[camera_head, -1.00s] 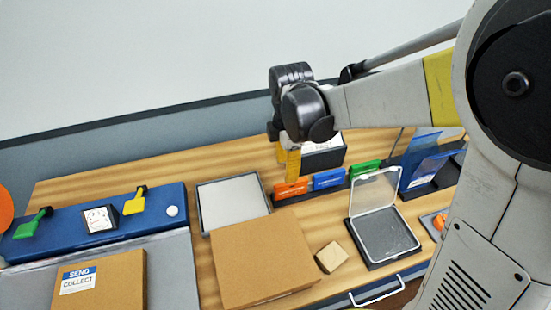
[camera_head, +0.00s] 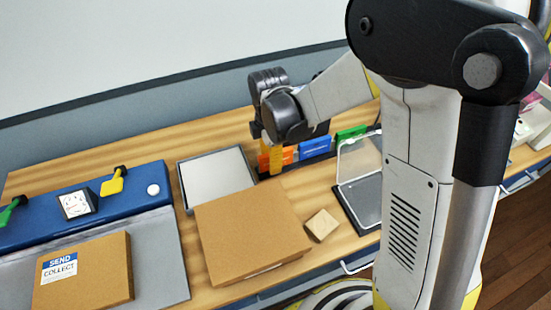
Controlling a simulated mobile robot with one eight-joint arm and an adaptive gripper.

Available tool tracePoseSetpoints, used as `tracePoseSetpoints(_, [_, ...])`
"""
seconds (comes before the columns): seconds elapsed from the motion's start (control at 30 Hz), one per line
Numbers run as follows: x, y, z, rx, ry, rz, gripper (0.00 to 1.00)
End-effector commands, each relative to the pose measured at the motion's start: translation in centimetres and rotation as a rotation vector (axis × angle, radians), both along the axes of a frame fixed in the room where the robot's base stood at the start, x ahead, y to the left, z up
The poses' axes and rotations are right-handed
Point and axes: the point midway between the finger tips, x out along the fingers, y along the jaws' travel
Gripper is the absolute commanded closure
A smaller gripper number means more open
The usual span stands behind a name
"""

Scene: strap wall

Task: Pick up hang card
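A black rack (camera_head: 325,157) at the back of the wooden desk holds an orange card (camera_head: 287,157), a blue card (camera_head: 314,147) and a green card (camera_head: 350,133), all upright. I cannot read their lettering, so I cannot tell which is the hang card. My gripper (camera_head: 276,168) points down at the rack's left end, with its yellow finger in front of the orange card and partly hiding it. I cannot tell whether it touches the card or whether the fingers are open or shut.
A grey tray (camera_head: 181,178) lies left of the rack. A brown box (camera_head: 250,230), a small wooden block (camera_head: 321,225) and an open clear-lidded case (camera_head: 362,200) stand in front. A blue panel (camera_head: 120,205) and a labelled carton (camera_head: 100,275) are at left.

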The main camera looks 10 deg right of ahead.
Motion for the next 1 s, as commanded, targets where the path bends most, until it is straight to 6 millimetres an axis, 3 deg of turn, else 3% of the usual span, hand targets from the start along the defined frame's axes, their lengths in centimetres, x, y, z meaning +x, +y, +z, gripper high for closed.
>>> tracePoseSetpoints(0.07, [0.0,0.0,0.1,0.000,0.000,0.000,0.58])
tracePoseSetpoints(0.2, [0.0,0.0,0.1,0.000,0.000,0.000,0.96])
tracePoseSetpoints(0.63, [0.0,0.0,0.9,0.000,0.000,0.000,0.96])
tracePoseSetpoints(1.0, [-0.1,0.0,8.3,0.000,0.000,0.000,0.96])
